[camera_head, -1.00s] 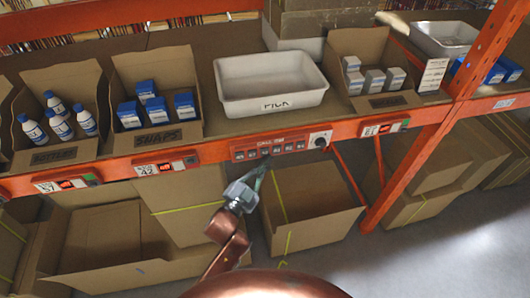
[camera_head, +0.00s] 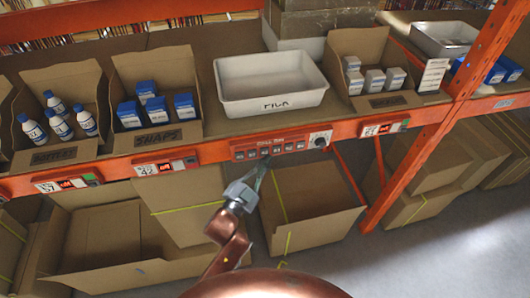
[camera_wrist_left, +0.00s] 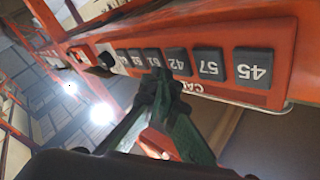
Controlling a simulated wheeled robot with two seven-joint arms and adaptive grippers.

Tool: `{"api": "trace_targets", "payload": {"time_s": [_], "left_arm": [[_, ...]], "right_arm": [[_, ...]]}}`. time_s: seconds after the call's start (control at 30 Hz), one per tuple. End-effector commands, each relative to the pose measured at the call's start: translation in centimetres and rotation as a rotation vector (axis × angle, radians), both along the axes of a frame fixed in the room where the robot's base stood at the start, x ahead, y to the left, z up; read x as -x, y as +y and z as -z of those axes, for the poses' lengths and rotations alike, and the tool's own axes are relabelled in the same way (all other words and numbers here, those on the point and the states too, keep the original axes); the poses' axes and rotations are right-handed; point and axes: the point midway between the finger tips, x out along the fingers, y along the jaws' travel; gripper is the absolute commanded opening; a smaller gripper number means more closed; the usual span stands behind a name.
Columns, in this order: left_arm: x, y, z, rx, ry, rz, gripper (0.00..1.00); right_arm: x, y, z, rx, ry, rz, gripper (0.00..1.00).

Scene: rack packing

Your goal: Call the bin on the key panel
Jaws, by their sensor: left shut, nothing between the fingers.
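The key panel (camera_head: 281,147) is an orange-red strip on the shelf's front beam, headed "CALL BIN", with a row of dark numbered keys and a round knob (camera_head: 320,140) at its right end. In the left wrist view the panel (camera_wrist_left: 270,98) is upside down; keys 45 (camera_wrist_left: 253,67), 57 (camera_wrist_left: 209,64) and 42 (camera_wrist_left: 178,62) are readable. My left gripper (camera_head: 265,163) is shut and empty, its tips at the panel's lower edge below the middle keys. In the wrist view its tips (camera_wrist_left: 161,78) overlap the panel near keys 42 and 61; contact cannot be told.
A white PICK tote (camera_head: 240,107) stands on the shelf above the panel. Open cartons (camera_head: 315,230) stand below the beam. An orange upright (camera_head: 440,130) rises at right.

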Motion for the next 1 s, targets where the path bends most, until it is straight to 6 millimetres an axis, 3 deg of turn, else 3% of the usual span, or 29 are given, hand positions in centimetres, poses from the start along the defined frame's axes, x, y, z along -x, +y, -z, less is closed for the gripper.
{"api": "trace_targets", "payload": {"time_s": [1.0], "left_arm": [[-0.96, 0.3, -0.02, 0.0, 0.0, 0.0, 0.0]], "right_arm": [[-0.04, 0.37, -0.42, -0.004, -0.001, 0.002, 0.5]]}}
